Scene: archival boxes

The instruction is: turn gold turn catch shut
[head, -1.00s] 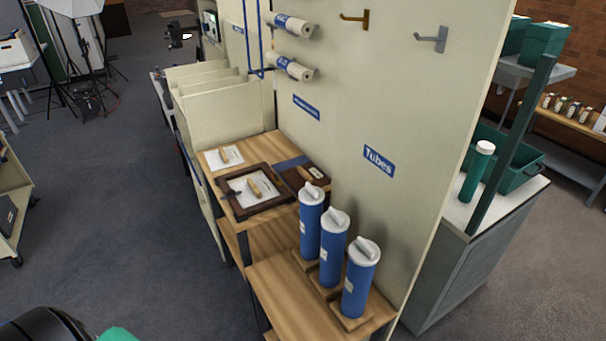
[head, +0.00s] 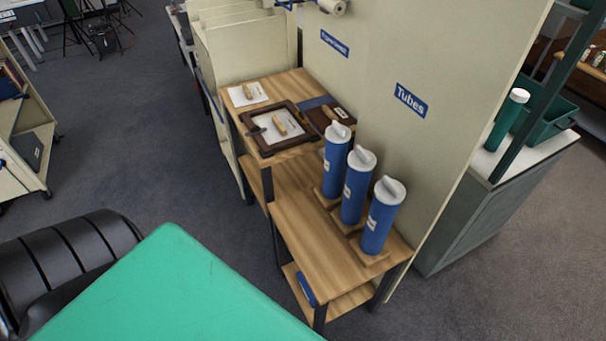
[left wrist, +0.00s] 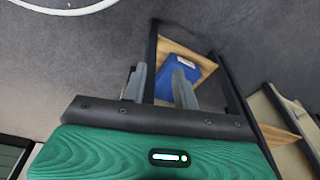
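I cannot make out a gold turn catch in either view. My left gripper (left wrist: 160,82) is in the left wrist view, its two grey fingers apart with nothing between them. Beyond the fingers, apart from them, a blue box (left wrist: 178,72) sits on a wooden shelf. A blue thing also shows on the lower shelf in the head view (head: 306,287), mostly hidden by the shelf above. My green and black arm covers the lower left of the head view, and its gripper is hidden there. My right gripper is in neither view.
Blue tubes with white caps (head: 352,187) stand on the wooden shelf unit (head: 310,240) beside a cream panel (head: 385,50). A dark framed tray (head: 262,143) lies on its upper top. A grey-green cabinet (head: 480,215) is at right. Grey floor (head: 190,190) is open at left.

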